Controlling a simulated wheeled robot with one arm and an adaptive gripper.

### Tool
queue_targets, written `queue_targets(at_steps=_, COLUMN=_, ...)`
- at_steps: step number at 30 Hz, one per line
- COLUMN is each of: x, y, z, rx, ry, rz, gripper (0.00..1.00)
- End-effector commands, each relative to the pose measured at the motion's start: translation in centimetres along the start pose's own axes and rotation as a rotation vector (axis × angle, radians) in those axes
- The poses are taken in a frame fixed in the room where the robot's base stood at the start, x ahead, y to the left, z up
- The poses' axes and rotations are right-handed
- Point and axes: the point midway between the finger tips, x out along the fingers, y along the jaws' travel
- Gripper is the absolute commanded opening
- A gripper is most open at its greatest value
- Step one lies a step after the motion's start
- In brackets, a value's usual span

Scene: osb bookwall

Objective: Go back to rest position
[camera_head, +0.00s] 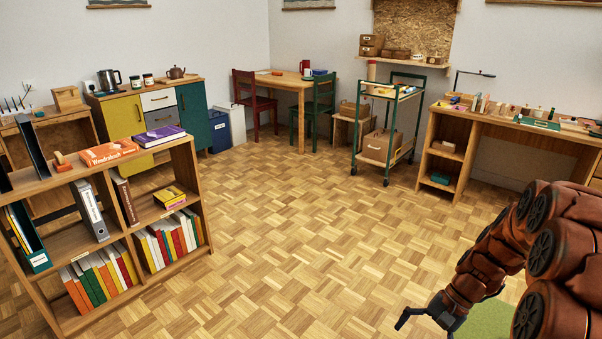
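My arm reaches in from the right edge of the head view, bent downward. My gripper (424,316) hangs at the bottom right, over the parquet floor. One dark finger points out to the left and another part points down, with a gap between them. It looks open, and nothing shows between the fingers. It is apart from all furniture.
A bookshelf (99,184) with books and binders stands at the left. A sideboard (124,116), a table (287,82) with chairs, a green trolley (366,156) and a workbench (458,123) line the back. The parquet floor (290,230) between is clear. A green mat (488,320) lies beneath my arm.

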Motion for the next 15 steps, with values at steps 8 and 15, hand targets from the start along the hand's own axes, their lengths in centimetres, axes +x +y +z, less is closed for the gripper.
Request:
queue_targets(at_steps=8, x=-4.3, y=-2.5, z=8.2, rx=-0.139, ry=0.034, rz=0.108, gripper=1.0)
queue_targets(at_steps=15, x=-7.1, y=-3.3, z=14.6, rx=-0.25, ry=0.067, rz=0.197, gripper=1.0)
